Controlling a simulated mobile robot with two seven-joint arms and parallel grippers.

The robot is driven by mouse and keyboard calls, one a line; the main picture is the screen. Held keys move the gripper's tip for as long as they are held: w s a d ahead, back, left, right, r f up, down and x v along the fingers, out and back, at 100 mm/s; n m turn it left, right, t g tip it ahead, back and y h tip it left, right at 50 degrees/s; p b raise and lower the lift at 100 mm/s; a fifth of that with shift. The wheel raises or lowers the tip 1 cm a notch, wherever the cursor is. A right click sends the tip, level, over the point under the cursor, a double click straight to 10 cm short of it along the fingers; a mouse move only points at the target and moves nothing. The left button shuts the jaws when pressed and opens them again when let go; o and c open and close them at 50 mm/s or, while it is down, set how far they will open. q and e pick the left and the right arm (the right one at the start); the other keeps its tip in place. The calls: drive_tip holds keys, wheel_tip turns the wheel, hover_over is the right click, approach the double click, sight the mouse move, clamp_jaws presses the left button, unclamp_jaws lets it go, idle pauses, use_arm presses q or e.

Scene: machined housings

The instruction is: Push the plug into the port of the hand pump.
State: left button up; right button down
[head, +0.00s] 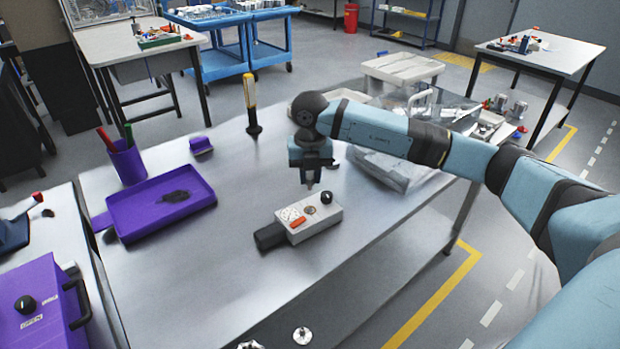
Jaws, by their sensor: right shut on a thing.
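A light grey box-shaped housing (318,221) with a black cylinder on its left end lies on the table; I take it to be the hand pump. Its top carries a white and red panel, a small brownish round spot that may be the port, and a black knob. My right gripper (310,186) points down just above and behind the housing. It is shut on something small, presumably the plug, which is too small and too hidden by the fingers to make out. I cannot tell whether it touches the housing. My left gripper is out of view.
A purple tray (126,229) with a dark item, a purple cup (127,165) of pens and an upright yellow-handled tool (251,105) stand on the table. A clear bag (385,171) and a pale bin (402,70) are at the back right. The table's front is mostly clear.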

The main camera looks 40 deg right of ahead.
sight(310, 189)
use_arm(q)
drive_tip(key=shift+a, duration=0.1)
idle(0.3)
use_arm(e)
drive_tip(key=shift+f, duration=0.2)
drive_tip(key=shift+f+b, duration=0.45)
drive_tip(key=shift+f, duration=0.15)
drive_tip(key=shift+f+b, duration=0.65)
drive_tip(key=shift+f, duration=0.4)
drive_tip(key=shift+f+b, duration=0.45)
drive_tip(key=shift+f, duration=0.35)
drive_tip(key=shift+f+b, duration=0.6)
drive_tip(key=shift+f, duration=0.8)
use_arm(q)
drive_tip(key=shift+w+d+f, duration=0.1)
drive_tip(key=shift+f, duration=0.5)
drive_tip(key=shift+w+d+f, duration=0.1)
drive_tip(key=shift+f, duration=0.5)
use_arm(e)
drive_tip(key=shift+f, duration=0.15)
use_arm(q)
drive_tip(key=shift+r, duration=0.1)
